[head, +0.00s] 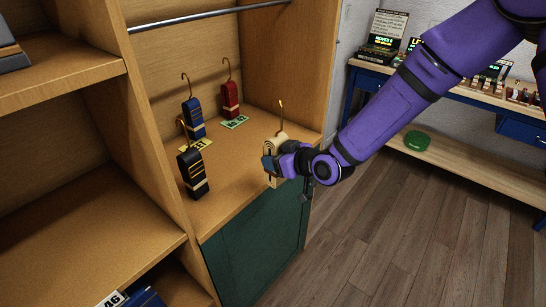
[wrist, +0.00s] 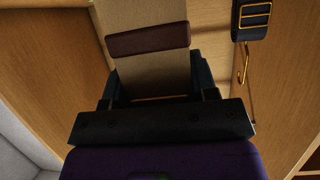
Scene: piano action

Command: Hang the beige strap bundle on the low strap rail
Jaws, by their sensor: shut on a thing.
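The beige strap bundle (head: 277,144) is upright at the right front of the cabinet shelf, its brass hook pointing up. My gripper (head: 272,165) is shut on it from the front right. In the wrist view the beige bundle (wrist: 150,65), with a dark brown band across it, sits between my gripper's fingers (wrist: 155,88). I cannot tell whether its bottom touches the shelf. A metal rail (head: 195,17) crosses the top of the same bay, above and behind my gripper. Nothing hangs on the part of it in view.
A black bundle (head: 192,172), a blue bundle (head: 194,118) and a red bundle (head: 230,99) stand on the shelf (head: 228,165) with hooks up, near yellow and green tags. Wooden panels (head: 150,120) bound the bay on the left and right. Open floor lies right.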

